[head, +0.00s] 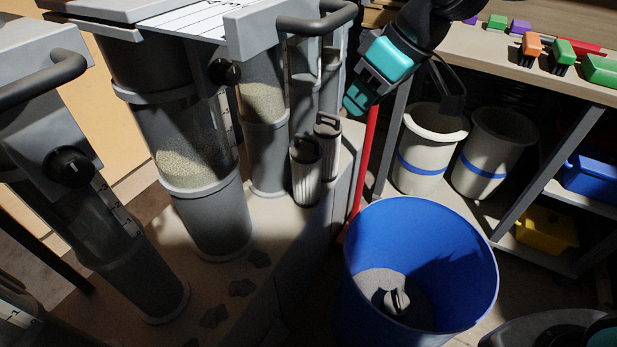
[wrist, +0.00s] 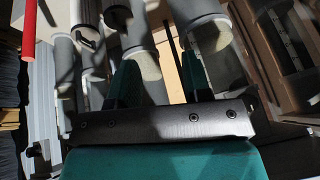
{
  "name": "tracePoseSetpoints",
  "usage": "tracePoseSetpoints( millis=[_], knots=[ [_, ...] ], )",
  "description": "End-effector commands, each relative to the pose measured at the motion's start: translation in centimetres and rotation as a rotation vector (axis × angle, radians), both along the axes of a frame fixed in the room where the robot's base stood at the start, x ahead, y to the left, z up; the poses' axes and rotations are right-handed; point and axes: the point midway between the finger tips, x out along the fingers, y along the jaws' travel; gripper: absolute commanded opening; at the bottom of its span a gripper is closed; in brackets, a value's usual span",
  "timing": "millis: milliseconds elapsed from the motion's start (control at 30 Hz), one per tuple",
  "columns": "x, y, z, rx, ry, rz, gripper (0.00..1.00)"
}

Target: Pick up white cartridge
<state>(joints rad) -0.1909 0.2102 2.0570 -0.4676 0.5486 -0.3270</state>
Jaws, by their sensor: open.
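Two white ribbed cartridges with black handled caps stand side by side on the pale ledge beside the grey columns in the head view, the nearer cartridge (head: 306,178) in front of the farther cartridge (head: 327,150). Another pale item with a black handle (head: 398,300) lies inside the blue bin (head: 420,220); I cannot tell whether it is also a cartridge. My gripper (head: 357,96) is above and to the right of the standing cartridges. In the wrist view its green fingers (wrist: 160,78) are spread apart with nothing held between them.
Large grey columns (head: 203,215) with clear sections and a dark handlebar (head: 310,22) crowd the left and middle. A red post (head: 365,165) rises behind the blue bin.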

Motion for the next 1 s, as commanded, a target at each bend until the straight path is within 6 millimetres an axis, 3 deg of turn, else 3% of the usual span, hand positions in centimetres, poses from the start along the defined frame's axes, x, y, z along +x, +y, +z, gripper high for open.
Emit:
tracePoseSetpoints(
  millis=[33,100,200,300,467,800,1000],
  knots=[
    [3.2,0.0,-2.0,0.001,-0.030,0.015,0.45],
    [6.8,0.1,-3.7,0.003,-0.083,0.043,0.45],
    [10.7,0.1,-5.8,0.003,-0.142,0.073,0.45],
    [13.0,0.2,-7.1,0.001,-0.182,0.095,0.45],
    [14.5,0.9,-9.0,0.000,-0.201,0.109,0.45],
    [16.6,4.5,-15.4,0.000,-0.199,0.111,0.45],
    [17.4,5.8,-17.6,-0.001,-0.200,0.109,0.45]
  ],
)
